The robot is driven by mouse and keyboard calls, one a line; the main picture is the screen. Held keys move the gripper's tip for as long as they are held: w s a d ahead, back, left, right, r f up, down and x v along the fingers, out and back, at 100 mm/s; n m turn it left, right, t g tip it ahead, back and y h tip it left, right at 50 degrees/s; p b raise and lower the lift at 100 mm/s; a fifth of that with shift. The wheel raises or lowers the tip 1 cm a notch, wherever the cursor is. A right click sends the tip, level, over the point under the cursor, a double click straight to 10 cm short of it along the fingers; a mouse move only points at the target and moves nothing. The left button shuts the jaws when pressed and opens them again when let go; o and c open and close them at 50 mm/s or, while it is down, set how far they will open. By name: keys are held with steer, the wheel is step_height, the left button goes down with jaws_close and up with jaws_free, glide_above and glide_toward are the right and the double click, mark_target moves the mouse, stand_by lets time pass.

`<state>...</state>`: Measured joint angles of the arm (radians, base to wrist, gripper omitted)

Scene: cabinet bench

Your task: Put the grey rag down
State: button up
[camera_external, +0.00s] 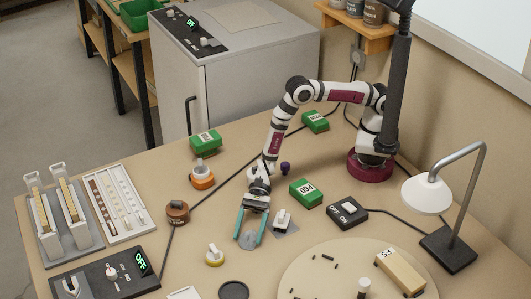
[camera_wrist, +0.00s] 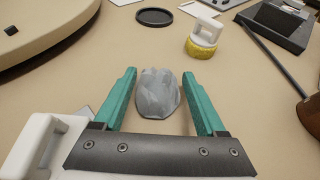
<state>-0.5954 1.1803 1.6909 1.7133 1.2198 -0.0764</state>
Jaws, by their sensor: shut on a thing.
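My gripper (camera_external: 249,237) points down low over the bench. Its teal fingers also show in the wrist view (camera_wrist: 158,82), on either side of the grey rag (camera_wrist: 157,93). The gripper is shut on the rag, a small crumpled grey bundle. In the external view the rag (camera_external: 247,241) sits low between the fingertips, at or just above the bench top (camera_external: 200,245). I cannot tell whether its underside touches the bench.
A white-handled block (camera_external: 282,219) stands on a grey patch close right of my gripper. A yellow-based knob (camera_external: 214,256) is at its left front. A black disc (camera_external: 233,290) and a round board (camera_external: 310,260) lie in front. Bare bench lies between them.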

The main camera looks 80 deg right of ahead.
steer(key=o, duration=1.3)
steer(key=shift+c, duration=0.2)
steer(key=shift+d+r, duration=0.2)
steer(key=v, duration=1.1)
steer(key=shift+d, duration=0.3)
steer(key=s+d+r+n+g+h, duration=0.1)
steer(key=s+d+r+n+g, duration=0.15)
steer(key=r, duration=0.45)
steer(key=s+d+r+n+g+h, duration=0.1)
steer(key=s+d+r+n, duration=0.3)
steer(key=r, duration=0.2)
steer(key=s+d+r+n+t+h, duration=0.1)
steer(key=s+d+r+n+h, duration=0.1)
steer(key=s+d, duration=0.4)
steer(key=s+d+r+n+t+h, duration=0.2)
steer(key=s+d+n+h, duration=0.2)
steer(key=d, duration=1.1)
steer(key=s+h, duration=0.3)
steer(key=shift+d+r+h, duration=0.15)
steer(key=shift+d+h, duration=0.15)
steer(key=shift+d, duration=0.1)
